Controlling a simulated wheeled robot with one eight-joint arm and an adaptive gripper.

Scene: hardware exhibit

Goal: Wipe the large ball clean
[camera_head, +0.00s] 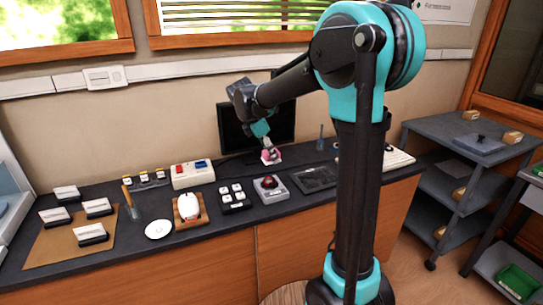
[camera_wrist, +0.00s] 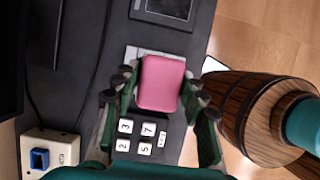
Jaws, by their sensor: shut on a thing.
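The large ball is a dark red ball (camera_head: 269,182) set in a grey housing (camera_head: 279,193) on the dark counter. My gripper (camera_head: 266,147) is shut on a pink block (camera_head: 271,155), held behind the ball in the head view, in front of the monitor. In the wrist view my gripper (camera_wrist: 160,85) has a finger on each side of the pink block (camera_wrist: 161,83). The block hides the ball there; only a pale edge of the housing (camera_wrist: 131,52) shows. I cannot tell the gap between block and ball; they look apart in the head view.
A numbered keypad (camera_head: 235,198) stands left of the housing, and a dark flat pad (camera_head: 316,180) lies right of it. A white mouse on a wooden stand (camera_head: 189,208) and a box with red and blue switches (camera_head: 193,174) are further left. A monitor (camera_head: 234,134) stands behind.

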